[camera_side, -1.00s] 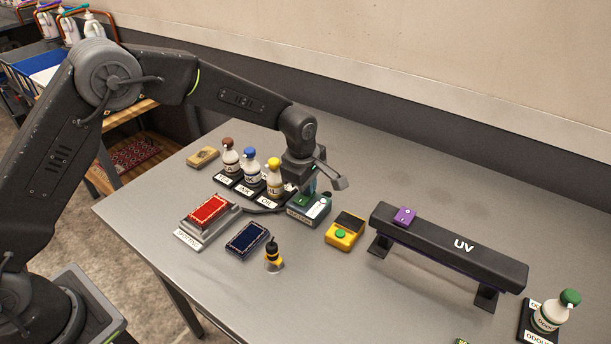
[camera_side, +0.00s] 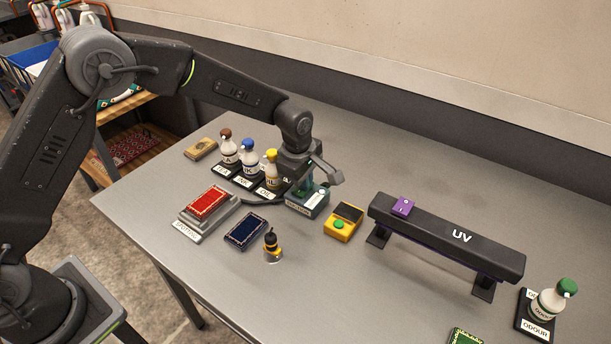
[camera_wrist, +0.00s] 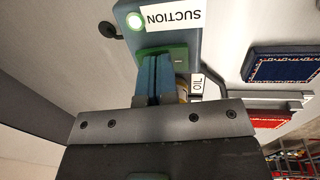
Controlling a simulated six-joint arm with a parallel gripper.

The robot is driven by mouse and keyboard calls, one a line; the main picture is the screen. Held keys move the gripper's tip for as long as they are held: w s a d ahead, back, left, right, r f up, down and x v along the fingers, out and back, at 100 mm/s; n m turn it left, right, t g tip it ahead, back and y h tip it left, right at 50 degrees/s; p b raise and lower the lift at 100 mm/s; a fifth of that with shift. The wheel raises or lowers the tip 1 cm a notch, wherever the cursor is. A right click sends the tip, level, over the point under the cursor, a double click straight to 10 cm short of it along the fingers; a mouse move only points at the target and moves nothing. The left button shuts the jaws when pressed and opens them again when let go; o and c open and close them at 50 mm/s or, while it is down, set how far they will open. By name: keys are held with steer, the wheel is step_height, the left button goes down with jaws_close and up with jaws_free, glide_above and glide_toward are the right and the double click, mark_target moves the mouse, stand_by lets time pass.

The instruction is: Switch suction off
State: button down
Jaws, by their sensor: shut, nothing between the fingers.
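The suction box (camera_side: 314,205) is a teal-grey unit on the table, right of the oil bottle. In the wrist view its body (camera_wrist: 192,42) shows with a white SUCTION label (camera_wrist: 174,16), a lit pale-green round lamp (camera_wrist: 135,21) and a green switch piece (camera_wrist: 178,52). My gripper (camera_wrist: 155,62) is shut and empty, its blue fingers together right at the green switch piece. The fingers hide part of the switch, so I cannot tell its position or whether they touch. In the side view my gripper (camera_side: 303,190) is low over the box.
Several bottles stand left of the box, including the yellow-capped oil bottle (camera_side: 270,172). A yellow device with a green button (camera_side: 339,224) is close on the right, then the UV bar (camera_side: 445,237). A dark blue rug sample (camera_side: 246,231) lies in front.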

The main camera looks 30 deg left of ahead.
mark_target(300, 191)
steer(key=shift+s+r, duration=0.1)
steer(key=shift+s, duration=0.15)
step_height(300, 191, up, 14)
steer(key=s, duration=0.2)
stand_by(0.4)
steer(key=shift+w, duration=0.65)
steer(key=f, duration=0.4)
steer(key=w+f, duration=0.1)
steer(key=f, duration=0.4)
steer(key=w+f, duration=0.1)
steer(key=f, duration=0.4)
steer(key=shift+w, duration=0.1)
